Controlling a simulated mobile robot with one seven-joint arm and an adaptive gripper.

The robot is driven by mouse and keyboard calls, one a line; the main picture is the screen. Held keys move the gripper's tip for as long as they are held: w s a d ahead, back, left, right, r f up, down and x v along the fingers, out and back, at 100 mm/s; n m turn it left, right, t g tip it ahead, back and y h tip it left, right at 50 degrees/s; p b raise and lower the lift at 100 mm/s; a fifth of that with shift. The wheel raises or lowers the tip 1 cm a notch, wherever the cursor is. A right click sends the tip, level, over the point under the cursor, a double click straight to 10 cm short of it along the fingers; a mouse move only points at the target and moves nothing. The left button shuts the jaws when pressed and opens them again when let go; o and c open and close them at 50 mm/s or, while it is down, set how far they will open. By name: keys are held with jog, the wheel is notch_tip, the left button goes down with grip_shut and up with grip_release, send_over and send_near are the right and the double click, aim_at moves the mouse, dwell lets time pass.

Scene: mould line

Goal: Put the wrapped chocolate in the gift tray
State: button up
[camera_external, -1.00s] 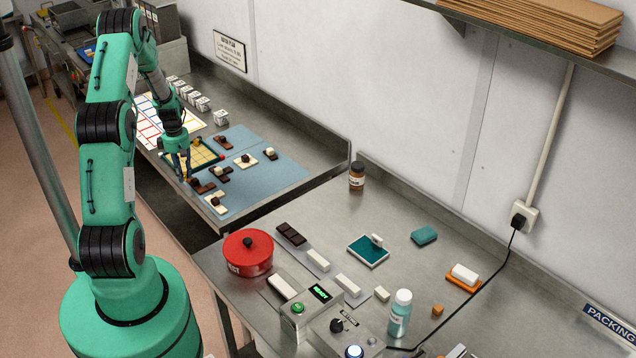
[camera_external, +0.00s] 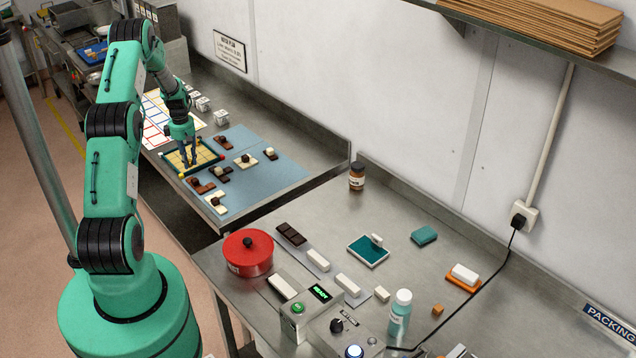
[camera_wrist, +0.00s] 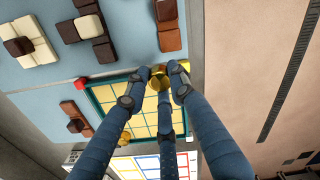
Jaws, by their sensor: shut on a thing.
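The wrapped chocolate is a small round gold piece (camera_wrist: 159,82), seen between my fingertips in the wrist view. My gripper (camera_external: 190,163) is shut on it; it also shows in the wrist view (camera_wrist: 162,76). The gift tray (camera_external: 207,164) has a dark teal rim and a yellow grid of cells. In the wrist view the tray (camera_wrist: 108,81) lies beneath my fingers, which hide part of it. The held chocolate appears over the tray's edge nearest the chocolate samples. Another gold piece (camera_wrist: 125,136) shows at the tray's side, partly behind a finger.
Several brown and cream chocolate pieces (camera_external: 246,158) lie on the blue mat (camera_external: 275,178) beside the tray. A printed card with coloured squares (camera_external: 155,120) and small white labelled blocks (camera_external: 221,117) lie beyond. A red pot (camera_external: 248,253) stands on the nearer bench.

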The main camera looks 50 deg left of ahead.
jog(key=shift+w+a+f+p, duration=0.15)
jog(key=shift+w+a+p, duration=0.05)
jog(key=shift+w+a, duration=0.9)
jog(key=shift+w+a+f+p, duration=0.15)
jog(key=shift+w+a, duration=0.65)
jog(key=shift+a, duration=0.45)
jog(key=shift+f+p, duration=0.4)
jog(key=shift+f, duration=1.35)
jog(key=shift+f, duration=0.15)
jog(key=o, duration=0.6)
notch_tip(320, 180, up, 12)
jog(key=b, duration=0.1)
jog(key=shift+r+b, duration=0.2)
jog(key=shift+b, duration=0.15)
